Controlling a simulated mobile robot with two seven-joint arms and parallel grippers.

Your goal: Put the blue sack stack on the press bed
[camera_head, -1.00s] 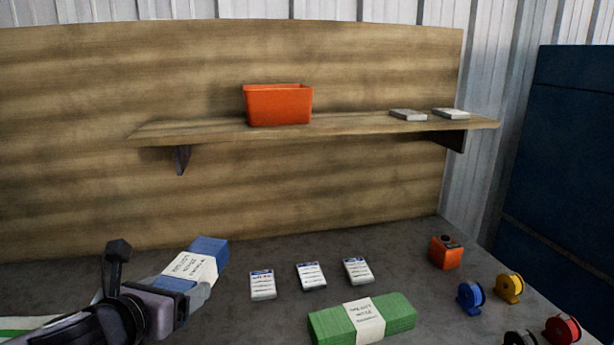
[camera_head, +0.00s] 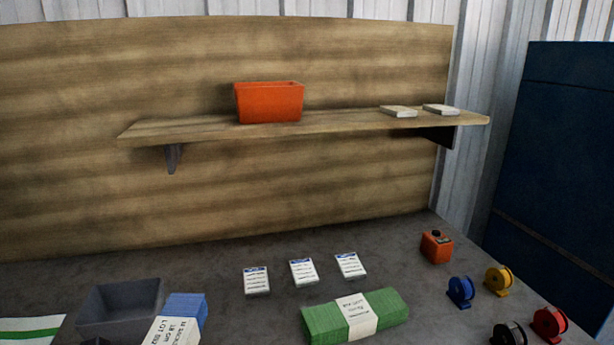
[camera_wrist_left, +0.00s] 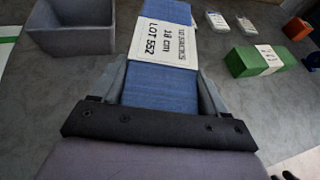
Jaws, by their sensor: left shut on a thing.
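The blue sack stack (camera_head: 186,311) with a white paper band is at the lower left of the head view, cut off by the bottom edge. In the left wrist view the stack (camera_wrist_left: 160,98) lies between the two grey fingers of my left gripper (camera_wrist_left: 165,85), which is shut on it. The band reads "LOT 552" and "18 cm". Whether the stack touches the table is unclear. My right gripper is in neither view. I cannot make out a press bed in these views.
A grey open bin (camera_head: 93,318) stands just left of the stack. A green banded stack (camera_head: 325,320), several white cards (camera_head: 303,272), an orange device (camera_head: 436,246) and tape rolls (camera_head: 461,291) lie rightward. An orange bin (camera_head: 269,103) sits on the shelf (camera_head: 340,123).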

